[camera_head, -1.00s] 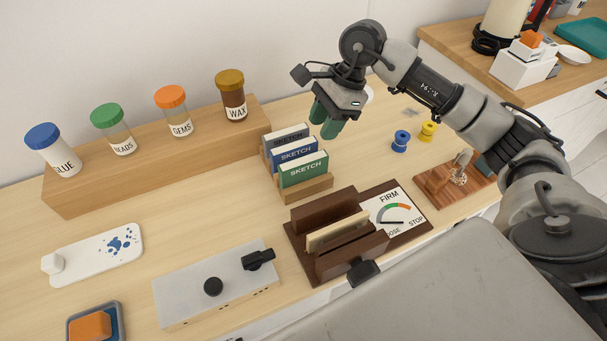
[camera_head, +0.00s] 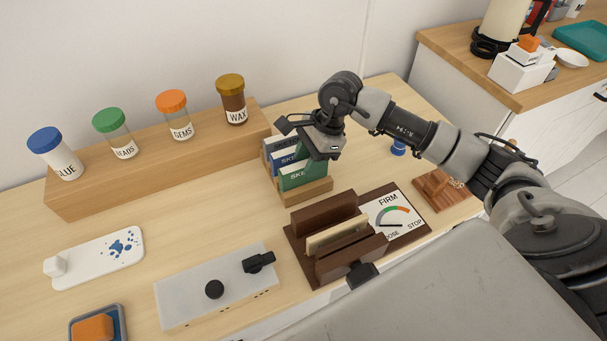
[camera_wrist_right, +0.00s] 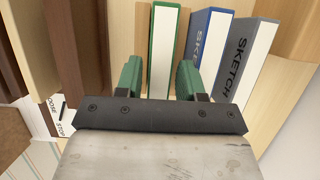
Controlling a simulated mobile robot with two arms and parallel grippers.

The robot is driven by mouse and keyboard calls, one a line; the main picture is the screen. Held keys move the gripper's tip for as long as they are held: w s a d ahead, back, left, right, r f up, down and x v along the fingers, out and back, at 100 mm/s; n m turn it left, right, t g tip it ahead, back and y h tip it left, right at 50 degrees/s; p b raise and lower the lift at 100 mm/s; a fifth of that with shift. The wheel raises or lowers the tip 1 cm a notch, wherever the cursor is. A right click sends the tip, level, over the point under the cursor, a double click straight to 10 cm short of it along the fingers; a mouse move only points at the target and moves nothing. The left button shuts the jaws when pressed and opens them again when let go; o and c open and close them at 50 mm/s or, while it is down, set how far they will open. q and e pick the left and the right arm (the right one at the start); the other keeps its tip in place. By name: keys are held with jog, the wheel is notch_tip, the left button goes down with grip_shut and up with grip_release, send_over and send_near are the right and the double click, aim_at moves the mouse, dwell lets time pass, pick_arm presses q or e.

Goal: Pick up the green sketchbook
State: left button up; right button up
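The green sketchbook (camera_head: 298,180) stands upright at the front of a small wooden rack (camera_head: 309,191), with a blue sketchbook (camera_head: 283,157) and a grey one behind it. My right gripper (camera_head: 318,157) is over the rack and hides part of the books. In the right wrist view, its two green fingers (camera_wrist_right: 160,75) are apart, one to each side of the green sketchbook (camera_wrist_right: 163,45). The right finger is near the gap beside the blue sketchbook (camera_wrist_right: 205,50); the grey sketchbook (camera_wrist_right: 250,55) is farther right. Contact with the book cannot be told. My left gripper is not in view.
A dark brown slotted stand (camera_head: 328,212) with a FIRM dial (camera_head: 388,212) is just in front of the rack. A long wooden block (camera_head: 160,165) bearing several jars is to the left. A grey box with knobs (camera_head: 215,290) lies front left.

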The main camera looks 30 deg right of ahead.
jog(key=shift+f+b, duration=0.25)
jog(key=shift+b, duration=0.2)
dwell(0.3)
grip_shut()
